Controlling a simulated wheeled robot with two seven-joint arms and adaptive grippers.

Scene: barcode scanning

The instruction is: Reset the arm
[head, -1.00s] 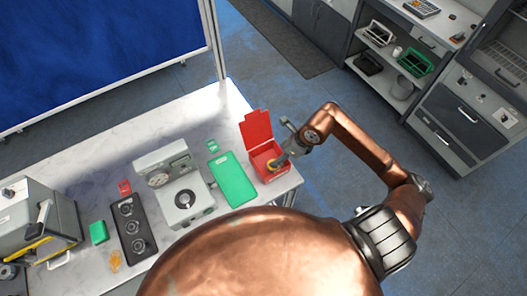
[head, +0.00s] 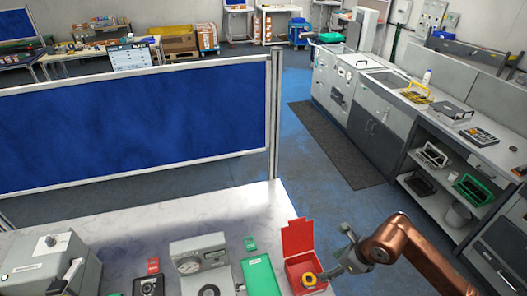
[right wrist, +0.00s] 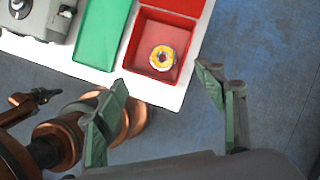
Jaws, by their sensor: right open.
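My right gripper (head: 338,254) is open and empty beside the red box (head: 298,238). In the right wrist view its two green-grey fingers (right wrist: 165,108) are spread wide, with floor and the table edge beyond them. The red box (right wrist: 140,45) stands with its lid up at the table's right end. A yellow ring-shaped part (right wrist: 162,58) lies inside it, apart from the fingers; it also shows in the head view (head: 309,280). I do not make out my left gripper in either view.
A green panel (head: 260,277) lies left of the red box, then a grey device with a dial (head: 200,250). A grey machine (head: 50,262) stands at far left. A blue partition (head: 130,130) stands behind the table. Open floor lies right of it, before the counter (head: 410,130).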

